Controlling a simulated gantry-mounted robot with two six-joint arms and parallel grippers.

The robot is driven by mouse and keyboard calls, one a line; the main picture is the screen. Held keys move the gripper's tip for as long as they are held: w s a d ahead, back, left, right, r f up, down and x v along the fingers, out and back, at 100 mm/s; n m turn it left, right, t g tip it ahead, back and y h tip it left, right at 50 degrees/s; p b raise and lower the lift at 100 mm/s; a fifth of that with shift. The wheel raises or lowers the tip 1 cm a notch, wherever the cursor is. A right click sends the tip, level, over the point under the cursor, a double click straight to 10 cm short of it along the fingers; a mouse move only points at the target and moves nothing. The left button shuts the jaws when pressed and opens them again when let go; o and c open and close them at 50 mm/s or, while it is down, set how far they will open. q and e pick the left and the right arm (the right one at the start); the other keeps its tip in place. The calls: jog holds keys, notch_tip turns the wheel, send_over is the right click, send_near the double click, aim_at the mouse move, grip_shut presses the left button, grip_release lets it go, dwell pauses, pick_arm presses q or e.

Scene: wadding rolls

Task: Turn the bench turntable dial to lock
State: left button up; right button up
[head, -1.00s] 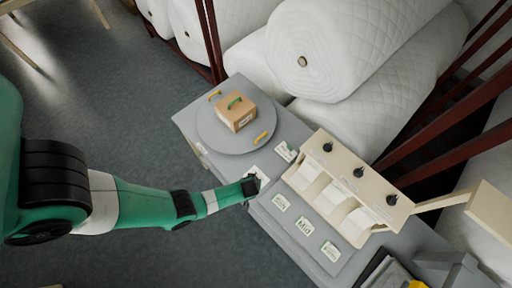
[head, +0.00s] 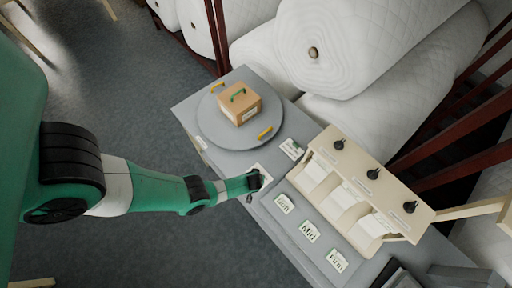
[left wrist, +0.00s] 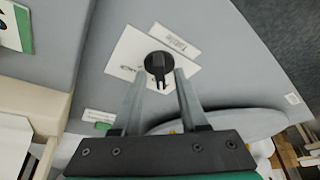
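The black dial knob (left wrist: 158,65) sits on a white card (left wrist: 140,55) on the grey bench, in the left wrist view. A narrow handle on it points toward the bottom of that view. In the head view my left gripper (head: 256,181) is over the card (head: 264,171) and hides the knob. The round grey turntable (head: 215,130) carries a cardboard box (head: 241,105). My right gripper is not in view.
A beige panel (head: 355,180) with three black knobs stands right of the dial. Cards reading Mid (head: 309,232) and Firm (head: 336,261) lie in front. Large white wadding rolls (head: 365,45) fill the back. Open floor lies left of the bench.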

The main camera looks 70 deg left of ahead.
pick_arm(q)
grip_shut()
jog(key=shift+m, duration=0.4)
jog(key=m+t+h+p, duration=0.1)
jog(key=m, duration=0.3)
jog(key=shift+s+a, duration=0.1)
jog(key=shift+s, duration=0.05)
jog(key=m+t+h, duration=0.1)
jog(key=m, duration=0.2)
jog(key=shift+a, duration=0.1)
jog(key=m, duration=0.2)
jog(key=m+h+b, duration=0.1)
jog(key=shift+f+m+t+h+b, duration=0.15)
jog(key=shift+m+t+h+b, duration=0.15)
jog(key=shift+m, duration=0.1)
jog(key=m+b, duration=0.1)
jog(key=m, duration=0.1)
jog(key=m+h+b, duration=0.1)
jog(key=m, duration=0.1)
jog(key=shift+a+h, duration=0.15)
jog(key=shift+h, duration=0.15)
jog(key=shift+m, duration=0.3)
jog(key=shift+o, duration=0.7)
grip_release()
